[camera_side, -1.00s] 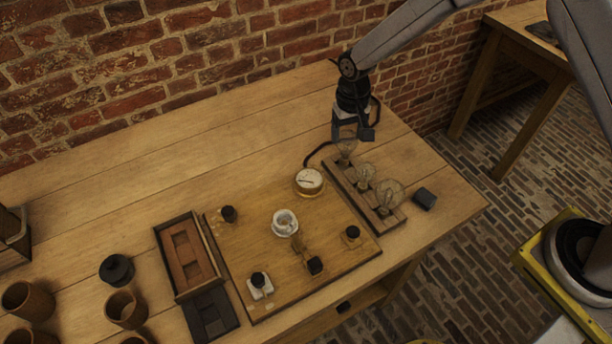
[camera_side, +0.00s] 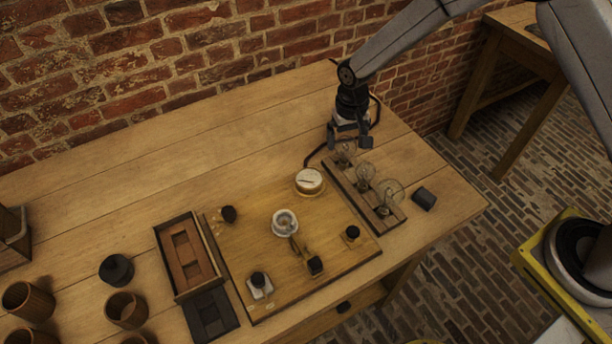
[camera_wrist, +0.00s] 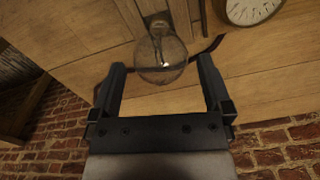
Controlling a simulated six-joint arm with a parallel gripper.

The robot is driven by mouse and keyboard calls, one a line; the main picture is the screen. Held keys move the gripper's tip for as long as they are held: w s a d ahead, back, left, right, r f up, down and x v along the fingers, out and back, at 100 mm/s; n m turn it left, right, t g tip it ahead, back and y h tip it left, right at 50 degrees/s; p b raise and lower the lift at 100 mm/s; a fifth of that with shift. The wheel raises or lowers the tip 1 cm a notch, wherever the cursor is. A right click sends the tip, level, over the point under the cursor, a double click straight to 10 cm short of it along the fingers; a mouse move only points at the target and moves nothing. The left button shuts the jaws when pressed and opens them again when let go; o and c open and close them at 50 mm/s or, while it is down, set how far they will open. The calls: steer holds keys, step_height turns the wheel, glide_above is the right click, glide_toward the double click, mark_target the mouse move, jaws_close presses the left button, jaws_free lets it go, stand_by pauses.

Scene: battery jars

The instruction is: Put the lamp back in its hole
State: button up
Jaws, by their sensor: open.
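Three clear glass lamps stand in a row on a wooden rack (camera_side: 372,207) right of the board. The far lamp (camera_side: 345,152) is nearest my gripper; the middle lamp (camera_side: 365,172) and near lamp (camera_side: 390,192) stand in front. My gripper (camera_side: 349,142) is above and just behind the far lamp, fingers pointing down. In the wrist view my gripper (camera_wrist: 160,80) is open, and the far lamp's bulb (camera_wrist: 160,62) sits between and just beyond its fingertips, apart from both. The lamp's base (camera_wrist: 160,22) meets the rack.
A wooden board (camera_side: 260,240) carries a white-faced dial (camera_side: 309,181), a white ring socket (camera_side: 285,223) and black knobs. A small black block (camera_side: 424,198) lies right of the rack. Brown jars (camera_side: 126,309) and a wooden tray (camera_side: 188,257) are at left. A brick wall is behind.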

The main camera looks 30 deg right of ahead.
steer(key=shift+r, duration=0.15)
step_height(320, 180, up, 12)
stand_by(0.7)
steer(key=shift+s+d, duration=0.15)
stand_by(0.3)
steer(key=s+d+n+t, duration=0.1)
steer(key=s+d, duration=0.4)
steer(key=s, duration=0.4)
steer(key=s+d+n+t, duration=0.1)
steer(key=s+d, duration=0.4)
steer(key=s, duration=0.4)
steer(key=shift+s+f+t, duration=0.2)
steer(key=shift+s+t, duration=0.1)
steer(key=shift+d, duration=0.1)
stand_by(0.3)
